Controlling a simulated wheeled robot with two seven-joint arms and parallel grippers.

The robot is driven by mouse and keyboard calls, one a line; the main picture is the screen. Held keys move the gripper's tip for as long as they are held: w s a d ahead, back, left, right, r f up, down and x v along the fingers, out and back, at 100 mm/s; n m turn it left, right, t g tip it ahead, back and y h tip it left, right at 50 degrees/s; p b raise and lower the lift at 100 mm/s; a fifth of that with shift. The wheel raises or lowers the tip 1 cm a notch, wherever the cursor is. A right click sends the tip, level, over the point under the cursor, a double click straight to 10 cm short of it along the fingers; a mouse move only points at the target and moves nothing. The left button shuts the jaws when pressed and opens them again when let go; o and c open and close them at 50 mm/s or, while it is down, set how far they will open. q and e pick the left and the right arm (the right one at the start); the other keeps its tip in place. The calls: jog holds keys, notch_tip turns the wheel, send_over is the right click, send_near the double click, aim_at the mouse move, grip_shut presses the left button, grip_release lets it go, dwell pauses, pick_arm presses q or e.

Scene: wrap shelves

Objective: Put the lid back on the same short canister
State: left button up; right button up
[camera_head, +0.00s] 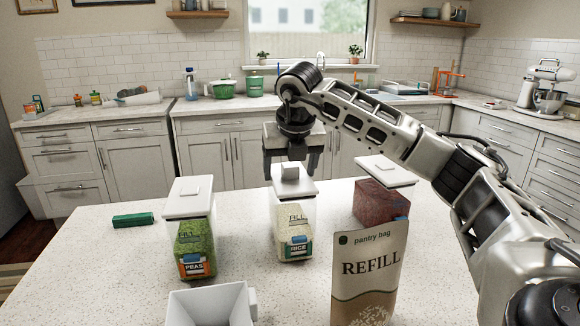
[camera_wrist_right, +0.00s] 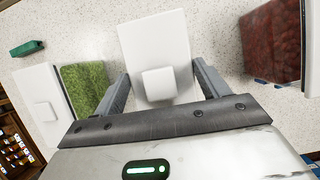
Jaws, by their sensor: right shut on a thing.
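A clear canister (camera_head: 295,235) with a RICE label and pale contents stands mid-table. Its square white lid (camera_head: 293,187) with a block knob lies at the canister's top; I cannot tell whether it is fully seated. My right gripper (camera_head: 292,165) points down from above, its fingers on either side of the lid's knob and shut on the lid. In the right wrist view the lid (camera_wrist_right: 150,40) lies between the two fingers (camera_wrist_right: 163,88) and hides the canister below. My left gripper is not in view.
A lidded PEAS canister (camera_head: 196,240) stands left and a lidded canister of red contents (camera_head: 370,203) right. A REFILL pantry bag (camera_head: 368,275) stands front right. A white open-topped vessel (camera_head: 210,308) is at the front. A green block (camera_head: 133,219) lies at left.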

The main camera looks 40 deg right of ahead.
dwell(0.4)
jog(key=shift+f, duration=0.3)
jog(key=o, duration=1.1)
jog(key=shift+r, duration=0.15)
jog(key=shift+r+p, duration=2.95)
jog(key=shift+r, duration=0.5)
